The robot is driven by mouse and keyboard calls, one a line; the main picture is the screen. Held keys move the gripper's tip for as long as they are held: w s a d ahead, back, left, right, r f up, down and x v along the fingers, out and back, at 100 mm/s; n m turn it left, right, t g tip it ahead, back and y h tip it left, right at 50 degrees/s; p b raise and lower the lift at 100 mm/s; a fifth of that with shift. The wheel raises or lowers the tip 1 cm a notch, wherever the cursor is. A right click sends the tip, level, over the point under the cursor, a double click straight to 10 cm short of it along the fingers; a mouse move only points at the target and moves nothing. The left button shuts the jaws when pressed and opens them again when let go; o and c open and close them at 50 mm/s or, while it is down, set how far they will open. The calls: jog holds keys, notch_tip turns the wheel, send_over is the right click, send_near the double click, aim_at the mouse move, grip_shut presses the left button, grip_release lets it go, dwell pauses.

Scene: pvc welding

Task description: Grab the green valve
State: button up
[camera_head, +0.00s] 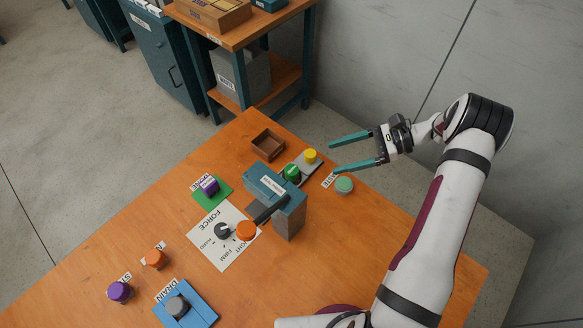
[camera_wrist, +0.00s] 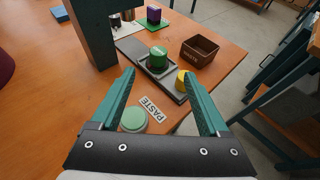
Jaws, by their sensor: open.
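The green valve (camera_head: 291,173) is a small dark green cylinder standing on a grey plate (camera_wrist: 130,45) beside a yellow cylinder (camera_head: 310,156). In the wrist view the green valve (camera_wrist: 158,58) appears upright, ahead of and between my fingertips. My gripper (camera_head: 333,158) is open and empty, with its two teal fingers pointing left, to the right of the valve in the head view. In the wrist view my gripper (camera_wrist: 159,75) shows a wide gap between the fingertips. Nothing touches the fingers.
A blue press (camera_head: 276,188) with a dark lever stands close to the valve. A brown open box (camera_head: 268,145) is behind it. A pale green paste jar (camera_wrist: 133,119) sits near my left finger in the wrist view. A purple-topped part on a green base (camera_head: 210,187) is farther left.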

aim_at(294, 169)
jog(key=x, duration=1)
jog(key=shift+s+a+f, duration=0.15)
jog(key=shift+a, duration=0.15)
grip_shut()
